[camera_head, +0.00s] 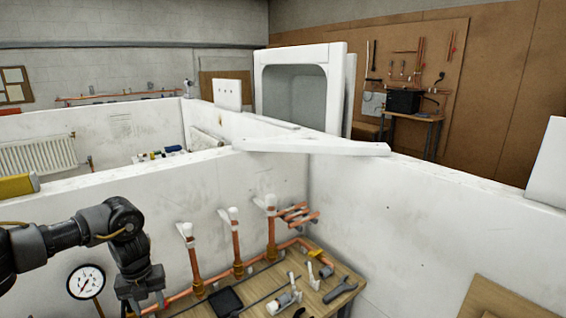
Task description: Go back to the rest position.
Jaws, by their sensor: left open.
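My left arm comes in from the left edge, and my left gripper (142,306) points down at the bottom of the view. It is open, and its fingertips are partly cut off by the lower edge. It is in front of the copper pipework at the left end of the bench. I cannot see anything held in it. My right gripper is not in view.
Copper risers (236,245) with white valves stand along the white partition wall. A pressure gauge (86,281) is close to my left arm. Open space lies above the walls.

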